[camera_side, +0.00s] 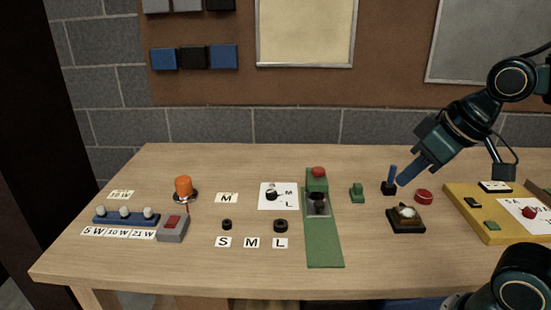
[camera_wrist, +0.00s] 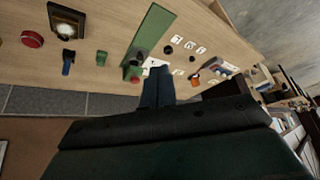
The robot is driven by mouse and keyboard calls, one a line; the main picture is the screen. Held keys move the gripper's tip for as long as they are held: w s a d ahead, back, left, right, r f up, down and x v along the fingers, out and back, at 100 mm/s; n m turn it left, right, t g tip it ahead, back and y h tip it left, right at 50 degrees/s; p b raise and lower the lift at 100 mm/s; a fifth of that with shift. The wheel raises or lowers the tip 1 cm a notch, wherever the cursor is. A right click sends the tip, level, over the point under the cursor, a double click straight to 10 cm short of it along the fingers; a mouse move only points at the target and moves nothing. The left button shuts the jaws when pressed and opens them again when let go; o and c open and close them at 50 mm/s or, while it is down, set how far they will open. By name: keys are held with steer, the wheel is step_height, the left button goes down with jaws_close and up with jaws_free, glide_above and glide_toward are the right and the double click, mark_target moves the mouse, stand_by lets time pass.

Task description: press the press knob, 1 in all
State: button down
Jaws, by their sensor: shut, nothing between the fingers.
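A red knob (camera_side: 318,172) sits at the far end of a long green stand (camera_side: 323,245), above a dark part near the stand's middle. The stand also shows in the wrist view (camera_wrist: 155,25). A separate low red button (camera_side: 424,196) lies on the table to the right, also in the wrist view (camera_wrist: 32,39); I cannot tell for sure which is the press knob. My gripper (camera_side: 402,182) is shut and empty, pointing down-left just right of a blue lever (camera_side: 391,176). It is apart from the red knob. Its blue fingers show in the wrist view (camera_wrist: 159,70).
A small green block (camera_side: 357,193) stands between the green stand and the blue lever. A dark box with a dial (camera_side: 405,221) is in front of the lever. A yellow panel (camera_side: 475,223) is at right. An orange lamp (camera_side: 183,187) and a grey switch box (camera_side: 172,231) are at left.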

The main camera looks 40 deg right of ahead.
steer(key=w+d+r+m, duration=0.1)
steer(key=w+d, duration=0.1)
steer(key=w, duration=0.8)
steer(key=m+t+y, duration=0.3)
steer(key=m, duration=0.1)
glide_above(322, 170)
step_height(322, 170, down, 6)
steer(key=shift+f, duration=0.15)
steer(key=shift+f, duration=0.2)
steer(key=shift+f, duration=4.2)
